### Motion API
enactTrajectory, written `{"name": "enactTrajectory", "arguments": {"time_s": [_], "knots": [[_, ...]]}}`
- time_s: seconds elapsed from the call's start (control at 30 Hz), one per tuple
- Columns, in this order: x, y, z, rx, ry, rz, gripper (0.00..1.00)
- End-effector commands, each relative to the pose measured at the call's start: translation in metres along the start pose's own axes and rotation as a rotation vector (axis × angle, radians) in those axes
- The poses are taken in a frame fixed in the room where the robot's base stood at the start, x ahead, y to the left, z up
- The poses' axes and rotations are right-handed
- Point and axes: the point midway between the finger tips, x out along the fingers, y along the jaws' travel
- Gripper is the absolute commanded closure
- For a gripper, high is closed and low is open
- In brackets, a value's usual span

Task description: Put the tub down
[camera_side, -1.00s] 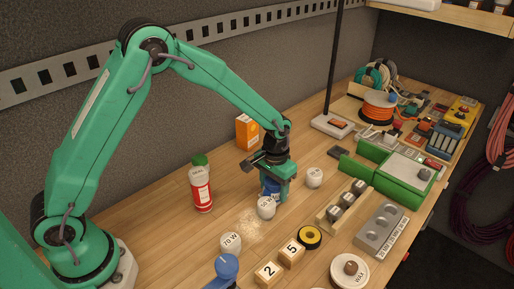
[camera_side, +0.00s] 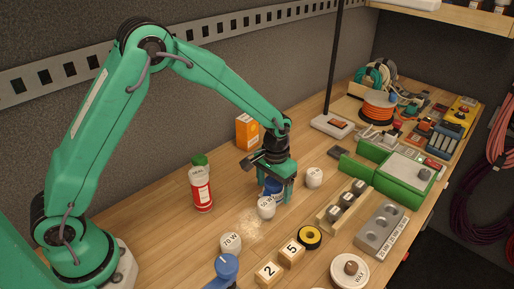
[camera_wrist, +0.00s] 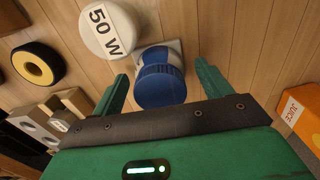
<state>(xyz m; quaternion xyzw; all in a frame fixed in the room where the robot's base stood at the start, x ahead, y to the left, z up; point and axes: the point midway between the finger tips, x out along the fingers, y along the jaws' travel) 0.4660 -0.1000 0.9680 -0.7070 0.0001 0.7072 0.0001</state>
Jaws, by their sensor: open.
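The tub (camera_wrist: 162,84) is blue with a ribbed round lid, seen from above in the wrist view. A pale grey-white square edge shows beneath its far side. In the side view the tub (camera_side: 272,186) is partly hidden by my gripper and a white round piece in front; it appears to stand upright at bench level. My gripper (camera_side: 277,193) is open and low over the bench, with its green fingers on either side of the tub. In the wrist view my gripper (camera_wrist: 162,72) has a clear gap between the tub and the right finger, and a narrower one at the left.
A white 50 W piece (camera_wrist: 108,28) lies close beside the tub. Another white piece (camera_side: 314,177) stands to the right, and a 70 W piece (camera_side: 231,243) nearer the front. A red-and-white bottle (camera_side: 201,187) is at left, an orange box (camera_side: 246,131) behind.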

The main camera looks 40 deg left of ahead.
Motion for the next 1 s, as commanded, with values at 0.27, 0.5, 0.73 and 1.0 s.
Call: {"name": "enactTrajectory", "arguments": {"time_s": [0.27,0.5,0.73,1.0], "knots": [[-0.034,0.000,-0.001,0.000,0.004,0.001,0.22],[-0.074,0.000,-0.001,0.000,0.004,0.001,0.22],[-0.104,0.000,-0.001,0.000,0.003,0.001,0.22],[-0.116,0.000,0.000,0.000,0.001,0.000,0.22]]}}
